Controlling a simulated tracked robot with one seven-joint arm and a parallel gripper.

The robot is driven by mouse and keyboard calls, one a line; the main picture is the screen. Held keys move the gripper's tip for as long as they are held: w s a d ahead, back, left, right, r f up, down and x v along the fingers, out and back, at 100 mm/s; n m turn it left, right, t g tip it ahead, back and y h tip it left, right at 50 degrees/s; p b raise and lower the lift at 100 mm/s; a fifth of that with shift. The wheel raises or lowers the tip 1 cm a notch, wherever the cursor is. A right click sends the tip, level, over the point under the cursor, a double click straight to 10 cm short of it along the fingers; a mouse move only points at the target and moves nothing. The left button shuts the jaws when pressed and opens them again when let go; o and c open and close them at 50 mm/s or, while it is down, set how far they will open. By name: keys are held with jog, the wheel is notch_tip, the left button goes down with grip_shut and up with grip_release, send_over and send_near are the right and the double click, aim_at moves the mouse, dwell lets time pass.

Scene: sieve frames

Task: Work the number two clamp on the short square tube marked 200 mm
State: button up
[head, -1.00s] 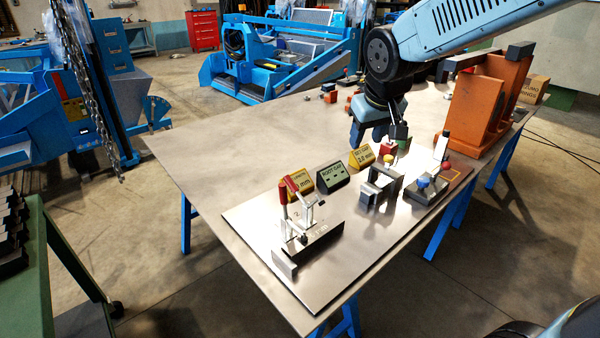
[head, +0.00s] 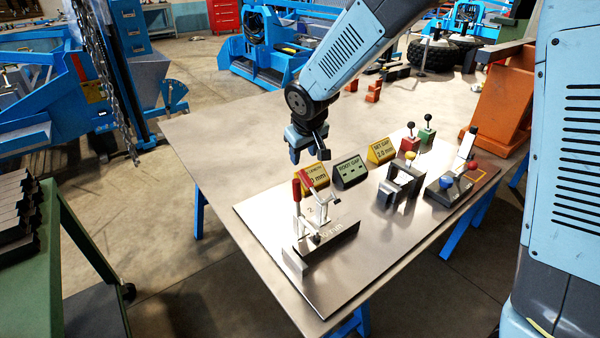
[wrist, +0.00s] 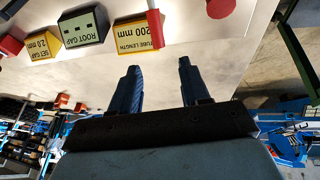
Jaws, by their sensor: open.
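A red handle end (wrist: 219,8) shows at the top edge there.
The yellow tube length sign (wrist: 138,33) reads 200 mm; the clamp partly hides it in the head view. A green root gap sign (head: 349,172) and yellow set gap sign (head: 381,151) stand right of it. Another fixture (head: 400,186) stands farther right. The table's left part is clear.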

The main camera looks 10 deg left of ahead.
aim_at(302, 171)
jog(key=x, duration=1.1)
jog(key=shift+w+d+f, duration=0.1)
jog(key=shift+w+f, duration=0.05)
jog(key=shift+w, duration=0.1)
jog(key=shift+c, duration=0.4)
grip_shut()
